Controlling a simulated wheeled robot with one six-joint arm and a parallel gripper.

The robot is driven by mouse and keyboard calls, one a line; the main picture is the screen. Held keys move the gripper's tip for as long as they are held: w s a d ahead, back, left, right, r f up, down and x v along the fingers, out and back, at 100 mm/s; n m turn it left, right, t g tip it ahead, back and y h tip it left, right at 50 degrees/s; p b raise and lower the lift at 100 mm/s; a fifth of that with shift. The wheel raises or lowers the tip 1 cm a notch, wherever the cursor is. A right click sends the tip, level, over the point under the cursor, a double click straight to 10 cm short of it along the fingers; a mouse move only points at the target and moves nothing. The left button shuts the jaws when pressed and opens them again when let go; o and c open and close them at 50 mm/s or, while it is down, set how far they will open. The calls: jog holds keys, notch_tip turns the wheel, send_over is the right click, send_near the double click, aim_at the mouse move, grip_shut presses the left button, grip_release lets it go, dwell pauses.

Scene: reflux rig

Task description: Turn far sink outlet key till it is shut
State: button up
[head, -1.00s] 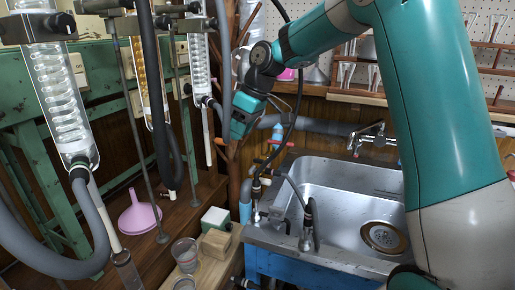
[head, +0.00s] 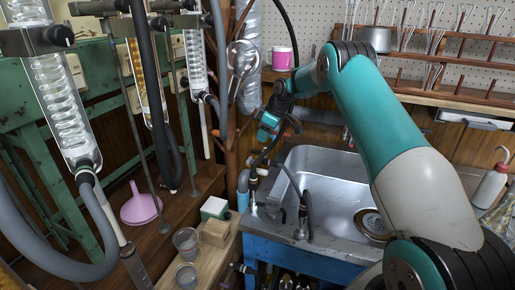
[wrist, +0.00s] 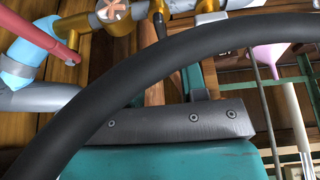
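The sink (head: 335,165) has a metal basin, with two hosed outlet fittings on its left rim. The far outlet (head: 262,172) stands near the back left corner, and the near outlet (head: 302,230) is closer to the front. The far outlet's key is too small to make out in the head view. My gripper (head: 270,128) hangs above and behind the far outlet, apart from it. The wrist view shows a brass fitting with a copper-coloured cross handle (wrist: 113,10); I cannot tell whether it is that key. The gripper's fingers are not clear.
A thick black hose (wrist: 150,85) crosses right in front of the wrist camera. A red bar (wrist: 35,30) and a grey pipe with a light blue joint lie beside it. Glass condensers (head: 58,100) stand at left. A pink funnel (head: 140,205) and beakers (head: 186,240) sit below.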

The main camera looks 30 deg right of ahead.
aim_at(256, 150)
jog(key=x, duration=0.7)
grip_shut()
